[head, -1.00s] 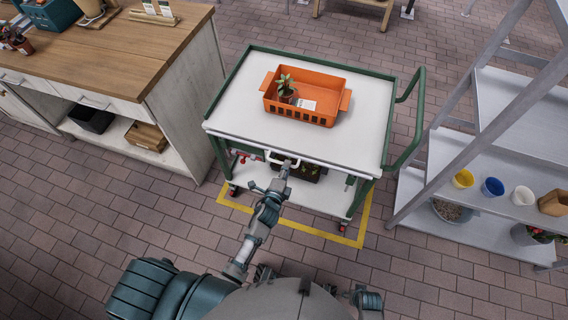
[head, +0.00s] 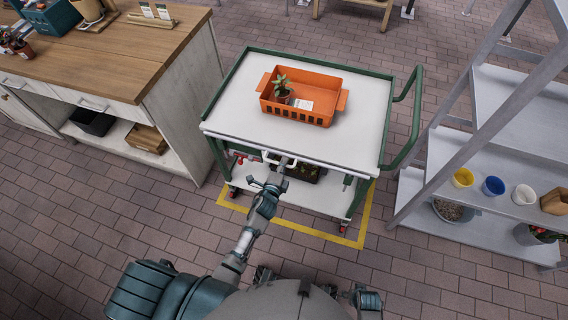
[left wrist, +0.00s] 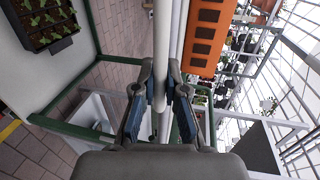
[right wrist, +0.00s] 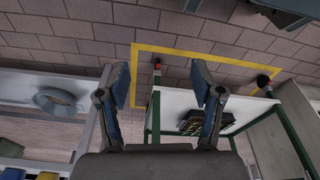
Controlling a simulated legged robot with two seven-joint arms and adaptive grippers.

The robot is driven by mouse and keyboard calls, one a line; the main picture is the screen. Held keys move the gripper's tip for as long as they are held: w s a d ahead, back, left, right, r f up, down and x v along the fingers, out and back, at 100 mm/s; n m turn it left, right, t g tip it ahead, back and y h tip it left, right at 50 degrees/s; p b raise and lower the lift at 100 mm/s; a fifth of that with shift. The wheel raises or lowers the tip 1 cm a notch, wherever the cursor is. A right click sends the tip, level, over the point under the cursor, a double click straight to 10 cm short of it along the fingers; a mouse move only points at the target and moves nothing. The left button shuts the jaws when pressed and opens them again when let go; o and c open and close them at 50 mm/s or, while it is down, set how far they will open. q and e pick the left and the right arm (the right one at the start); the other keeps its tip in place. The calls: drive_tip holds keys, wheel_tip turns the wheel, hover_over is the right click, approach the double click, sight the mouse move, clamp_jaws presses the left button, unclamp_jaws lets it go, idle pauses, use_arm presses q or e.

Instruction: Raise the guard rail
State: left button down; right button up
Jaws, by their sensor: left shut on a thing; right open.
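A green-framed cart with a white top (head: 235,108) stands ahead of me. The white guard rail (head: 325,163) runs along its near edge, low beside the top, with a small white handle (head: 268,155) at its middle. My left gripper (head: 284,168) is shut on the handle. In the left wrist view its fingers (left wrist: 168,90) close around a white bar (left wrist: 163,40), with more pale bars just beside it. In the right wrist view my right gripper (right wrist: 162,82) is open and empty, away from the cart.
An orange basket (head: 322,112) with a potted plant (head: 282,90) sits on the cart top. A seedling tray (left wrist: 40,20) is on the lower shelf. A wooden counter (head: 130,60) stands left, a grey rack with pots (head: 480,220) right. Yellow tape (head: 300,234) marks the floor.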

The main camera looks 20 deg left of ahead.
use_arm(q)
drive_tip(key=shift+w+a+r, duration=0.1)
drive_tip(key=shift+a+r, duration=0.1)
drive_tip(key=shift+a, duration=0.95)
drive_tip(key=shift+a+r+p, duration=0.3)
drive_tip(key=shift+r+p, duration=0.05)
drive_tip(key=shift+p, duration=0.25)
drive_tip(key=r+p, duration=0.3)
drive_tip(key=shift+d+r, duration=0.3)
drive_tip(key=shift+d, duration=0.1)
wheel_tip(320, 180, up, 3)
drive_tip(key=p, duration=0.3)
drive_tip(key=shift+a+r, duration=0.1)
drive_tip(key=shift+a, duration=0.05)
drive_tip(key=shift+r, duration=0.1)
use_arm(e)
drive_tip(key=s+f, duration=1.2)
drive_tip(key=s, duration=0.1)
drive_tip(key=shift+s+g, duration=0.3)
drive_tip(key=shift+g, duration=0.1)
drive_tip(key=shift+a, duration=0.1)
use_arm(q)
drive_tip(key=c, duration=1.2)
unclamp_jaws()
use_arm(e)
drive_tip(key=shift+r, duration=0.1)
